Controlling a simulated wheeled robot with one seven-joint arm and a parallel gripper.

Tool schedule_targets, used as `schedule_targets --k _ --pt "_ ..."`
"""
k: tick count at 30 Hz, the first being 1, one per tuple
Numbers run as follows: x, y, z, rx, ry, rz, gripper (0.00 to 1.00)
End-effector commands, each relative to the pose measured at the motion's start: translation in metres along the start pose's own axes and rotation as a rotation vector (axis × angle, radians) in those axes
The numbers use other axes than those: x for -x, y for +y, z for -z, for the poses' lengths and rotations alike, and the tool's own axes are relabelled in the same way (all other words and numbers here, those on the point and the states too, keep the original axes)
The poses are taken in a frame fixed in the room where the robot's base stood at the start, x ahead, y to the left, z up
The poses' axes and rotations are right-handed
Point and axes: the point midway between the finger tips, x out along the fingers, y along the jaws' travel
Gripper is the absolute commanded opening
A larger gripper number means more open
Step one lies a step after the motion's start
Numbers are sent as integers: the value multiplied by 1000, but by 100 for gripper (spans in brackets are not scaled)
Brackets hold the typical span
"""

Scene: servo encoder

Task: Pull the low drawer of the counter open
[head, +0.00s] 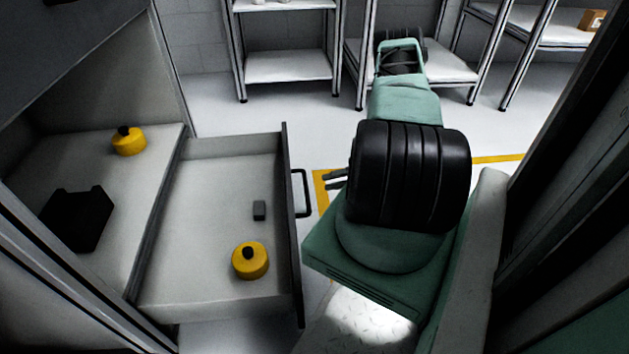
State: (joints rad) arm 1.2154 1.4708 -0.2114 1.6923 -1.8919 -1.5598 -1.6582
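The low drawer (205,262) of the counter stands pulled out, with its inside in view. Its dark front panel (291,235) faces right and bears a black bar handle (305,193). The fingers look apart from the handle. The rest of my gripper is hidden behind my green and black arm.
On the counter's shelf (120,215), left of the drawer, are another yellow round thing (129,141) and a black box-like thing (77,220). Metal racks (288,65) stand at the back. The pale floor (235,115) behind the drawer is clear, with a yellow line (497,159) on it.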

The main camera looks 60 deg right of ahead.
Motion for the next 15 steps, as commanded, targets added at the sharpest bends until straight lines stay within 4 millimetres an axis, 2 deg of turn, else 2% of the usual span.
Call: schedule_targets --k 1,6,9,15 --pt "14 3 0 0 -4 1 29" --pt "51 2 0 0 -2 1 29" --pt "68 2 0 0 -2 1 29" --pt "88 0 0 0 -1 1 29"
